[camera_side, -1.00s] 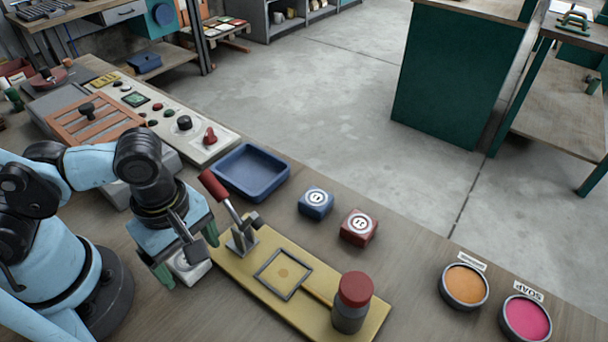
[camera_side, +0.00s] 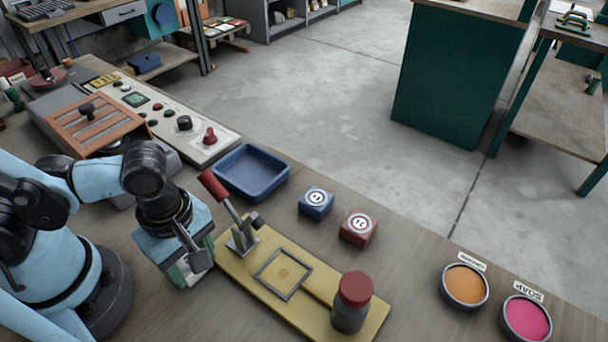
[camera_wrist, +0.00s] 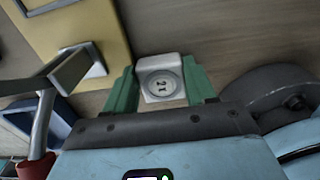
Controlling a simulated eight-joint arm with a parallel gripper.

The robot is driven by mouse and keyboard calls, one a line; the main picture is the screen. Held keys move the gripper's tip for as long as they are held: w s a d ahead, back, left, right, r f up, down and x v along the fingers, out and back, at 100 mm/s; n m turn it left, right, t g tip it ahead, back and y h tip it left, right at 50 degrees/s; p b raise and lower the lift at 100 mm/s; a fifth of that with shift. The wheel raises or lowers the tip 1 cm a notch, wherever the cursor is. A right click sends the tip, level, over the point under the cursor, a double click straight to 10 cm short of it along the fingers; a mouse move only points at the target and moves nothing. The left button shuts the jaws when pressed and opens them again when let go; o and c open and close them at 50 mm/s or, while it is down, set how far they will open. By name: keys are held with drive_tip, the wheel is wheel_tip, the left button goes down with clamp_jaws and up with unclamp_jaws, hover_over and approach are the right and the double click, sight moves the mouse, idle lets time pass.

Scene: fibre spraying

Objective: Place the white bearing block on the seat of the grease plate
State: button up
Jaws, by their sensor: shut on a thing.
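In the side view my gripper (camera_side: 190,273) is low, just left of the yellow grease plate (camera_side: 322,322), and mostly hides the block. I cannot tell whether the block touches the table.
A blue tray (camera_side: 250,172), a blue block (camera_side: 316,203) and a red block (camera_side: 358,228) lie behind the plate.

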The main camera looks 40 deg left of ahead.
drive_tip(key=c, duration=0.5)
drive_tip(key=shift+c, duration=0.2)
drive_tip(key=shift+r, duration=0.25)
